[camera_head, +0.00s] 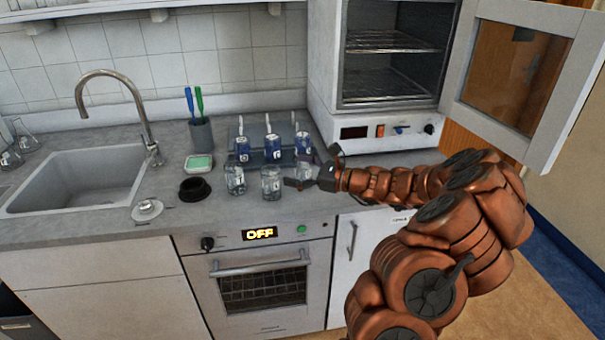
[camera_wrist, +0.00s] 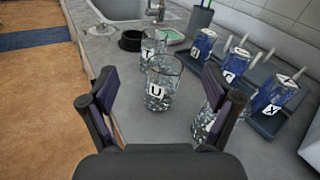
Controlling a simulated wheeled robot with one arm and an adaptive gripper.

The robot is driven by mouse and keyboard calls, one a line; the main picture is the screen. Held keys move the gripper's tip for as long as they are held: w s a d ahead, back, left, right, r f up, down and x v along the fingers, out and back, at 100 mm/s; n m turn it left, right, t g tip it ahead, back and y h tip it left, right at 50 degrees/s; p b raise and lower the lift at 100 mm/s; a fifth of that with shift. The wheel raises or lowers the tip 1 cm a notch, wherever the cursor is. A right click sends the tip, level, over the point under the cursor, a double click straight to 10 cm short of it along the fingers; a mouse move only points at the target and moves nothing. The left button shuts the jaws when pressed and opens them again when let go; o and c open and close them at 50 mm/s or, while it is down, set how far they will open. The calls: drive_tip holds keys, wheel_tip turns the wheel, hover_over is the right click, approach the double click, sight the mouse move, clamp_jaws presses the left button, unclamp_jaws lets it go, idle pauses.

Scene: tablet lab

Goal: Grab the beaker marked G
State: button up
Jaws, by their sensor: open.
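Three clear glass beakers stand in a row along the counter front: a left one (camera_head: 235,180), a middle one (camera_head: 270,183) and a right one (camera_head: 304,168). In the wrist view, the far beaker (camera_wrist: 153,48) reads T and the one ahead (camera_wrist: 161,88) reads U. The near right beaker (camera_wrist: 203,124) is partly hidden by a finger; its mark is unclear. Behind them stand three blue labelled containers (camera_wrist: 237,65); the nearest (camera_wrist: 274,97) reads K, the other marks are too small to read surely. My gripper (camera_head: 313,170) is open and empty, beside the right beaker.
The blue containers stand in a grey rack (camera_wrist: 262,122). A black bowl (camera_head: 194,189), green sponge dish (camera_head: 198,163) and brush cup (camera_head: 201,134) are to the left, near the sink (camera_head: 75,185). An open-doored oven (camera_head: 385,125) stands behind right.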

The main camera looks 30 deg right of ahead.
sight(303, 172)
drive_tip(key=d+f+m+h, duration=0.1)
drive_tip(key=d, duration=0.2)
drive_tip(key=d+f+m+t+h, duration=0.1)
drive_tip(key=d+m, duration=0.1)
drive_tip(key=d, duration=0.2)
drive_tip(key=s+d+f+m+t+h, duration=0.1)
drive_tip(key=d+f+m+h, duration=0.1)
drive_tip(key=d, duration=0.1)
drive_tip(key=shift+d, duration=0.4)
drive_tip(key=shift+w+f, duration=0.1)
drive_tip(key=shift+w, duration=0.05)
drive_tip(key=p+x, duration=0.1)
drive_tip(key=x, duration=0.2)
drive_tip(key=p+x, duration=0.1)
drive_tip(key=x, duration=0.2)
drive_tip(key=shift+a+p, duration=0.2)
drive_tip(key=shift+p, duration=0.15)
drive_tip(key=shift+w+a, duration=0.2)
drive_tip(key=shift+w, duration=0.35)
drive_tip(key=c, duration=1.3)
drive_tip(key=shift+o, duration=0.2)
drive_tip(key=shift+r, duration=0.2)
